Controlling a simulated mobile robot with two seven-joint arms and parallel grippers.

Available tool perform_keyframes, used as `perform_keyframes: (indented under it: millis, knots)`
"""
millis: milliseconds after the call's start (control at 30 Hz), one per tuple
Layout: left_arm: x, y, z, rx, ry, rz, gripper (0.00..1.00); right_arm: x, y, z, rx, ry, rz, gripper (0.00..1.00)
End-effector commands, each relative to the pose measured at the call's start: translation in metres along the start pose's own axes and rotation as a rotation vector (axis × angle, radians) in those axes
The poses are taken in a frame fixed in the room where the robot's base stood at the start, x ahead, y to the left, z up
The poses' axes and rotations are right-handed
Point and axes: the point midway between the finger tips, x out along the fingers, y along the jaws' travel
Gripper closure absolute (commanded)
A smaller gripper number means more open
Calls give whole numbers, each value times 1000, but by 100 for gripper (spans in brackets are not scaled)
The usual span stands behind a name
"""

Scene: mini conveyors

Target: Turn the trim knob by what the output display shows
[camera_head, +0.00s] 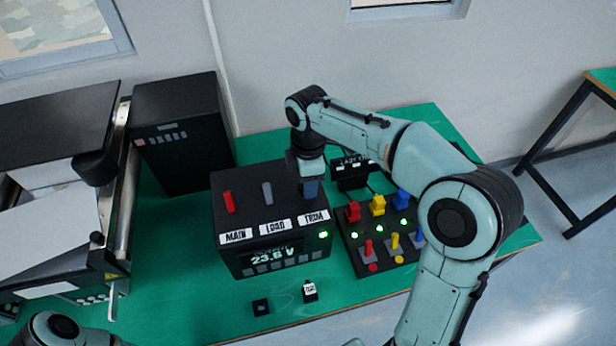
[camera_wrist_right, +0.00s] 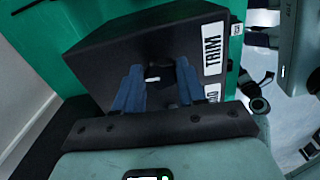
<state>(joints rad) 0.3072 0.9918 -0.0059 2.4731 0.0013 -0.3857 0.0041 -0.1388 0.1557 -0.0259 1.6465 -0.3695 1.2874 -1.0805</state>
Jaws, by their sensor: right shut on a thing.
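The black power box (camera_head: 228,245) stands on the green table, with labels MAIN, LOAD and TRIM (camera_head: 314,217) along its top edge. Its output display (camera_head: 271,256) reads about 23.8 V; the last digit is hard to read. A green lamp (camera_head: 323,235) is lit beside it. My right gripper (camera_head: 310,188) points down over the TRIM spot and is shut on the trim knob. In the right wrist view, the dark trim knob (camera_wrist_right: 153,80) with a white mark sits between the blue fingers. In the head view the gripper hides it. My left gripper is out of view.
A red lever (camera_head: 229,202) and a grey lever (camera_head: 267,193) stand left of the gripper. A panel (camera_head: 362,262) with coloured switches and lit green lamps lies right. Two small blocks lie in front. A tall black box (camera_head: 185,130) stands behind left.

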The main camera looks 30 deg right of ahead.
Motion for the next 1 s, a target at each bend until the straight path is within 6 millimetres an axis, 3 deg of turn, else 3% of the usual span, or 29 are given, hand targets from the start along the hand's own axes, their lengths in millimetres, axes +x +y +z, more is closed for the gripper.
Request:
perform_keyframes:
  millis: [500, 1000]
  knots:
    - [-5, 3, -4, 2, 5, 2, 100, -1, -2, 0, 439, 0, 4, 91]
    - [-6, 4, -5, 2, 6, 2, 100, -1, -2, 0, 609, 0, 3, 91]
